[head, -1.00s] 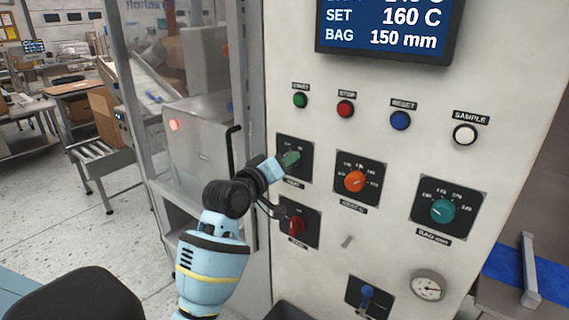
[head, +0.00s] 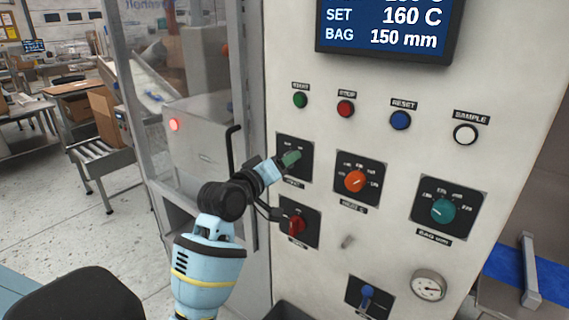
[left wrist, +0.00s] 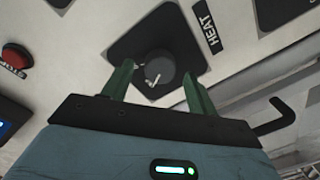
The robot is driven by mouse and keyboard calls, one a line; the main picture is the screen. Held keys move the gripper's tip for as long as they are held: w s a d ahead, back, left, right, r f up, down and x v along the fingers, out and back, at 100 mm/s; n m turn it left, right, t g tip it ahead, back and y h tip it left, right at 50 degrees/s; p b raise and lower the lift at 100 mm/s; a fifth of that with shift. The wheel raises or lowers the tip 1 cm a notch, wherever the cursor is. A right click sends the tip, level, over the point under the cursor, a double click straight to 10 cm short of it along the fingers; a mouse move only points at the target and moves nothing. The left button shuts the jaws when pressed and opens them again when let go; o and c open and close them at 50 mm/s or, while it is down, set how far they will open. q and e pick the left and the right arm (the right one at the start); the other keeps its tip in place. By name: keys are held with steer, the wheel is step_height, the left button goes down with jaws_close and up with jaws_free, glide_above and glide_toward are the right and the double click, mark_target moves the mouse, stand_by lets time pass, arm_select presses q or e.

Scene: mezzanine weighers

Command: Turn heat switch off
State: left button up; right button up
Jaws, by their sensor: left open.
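The heat switch (left wrist: 160,66) is a dark round knob with a white pointer mark, on a black square plate labelled HEAT in the left wrist view. The pointer's setting is too unclear to read. In the head view its black plate (head: 302,171) is at the left of the panel, and my gripper hides the knob. My left gripper (head: 291,159) has green fingers and is at the knob. In the left wrist view the open fingers stand on either side of the knob; I cannot tell whether they touch it.
A red knob (head: 296,225) sits just below, close to my left wrist. An orange dial (head: 355,181) and a teal dial (head: 443,209) are to the right. Start (head: 300,100) and stop (head: 345,109) buttons are above. A black handle (head: 231,150) stands at the left.

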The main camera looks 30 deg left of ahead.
arm_select(q)
steer(key=s, duration=0.6)
steer(key=shift+s+a+r, duration=0.15)
steer(key=shift+s, duration=0.25)
steer(key=s+d+f+m+g, duration=0.1)
steer(key=s+d+f, duration=0.1)
steer(key=f, duration=0.6)
steer(key=s+d+f+m+g, duration=0.2)
steer(key=f, duration=0.7)
steer(key=s+d+f+m+g, duration=0.1)
steer(key=s+d+f, duration=0.15)
steer(key=f, duration=0.55)
steer(key=s+d+f+m+g, duration=0.2)
steer(key=s+d+f+m, duration=0.1)
steer(key=s+f, duration=0.6)
steer(key=s+d+f+m+g+h, duration=0.1)
steer(key=s+d+f+m, duration=0.2)
steer(key=s+f, duration=0.6)
steer(key=s+d, duration=0.2)
steer(key=s, duration=0.1)
steer(key=shift+s+d+f+g, duration=0.15)
steer(key=shift+s+f+g, duration=0.15)
steer(key=shift+g, duration=0.1)
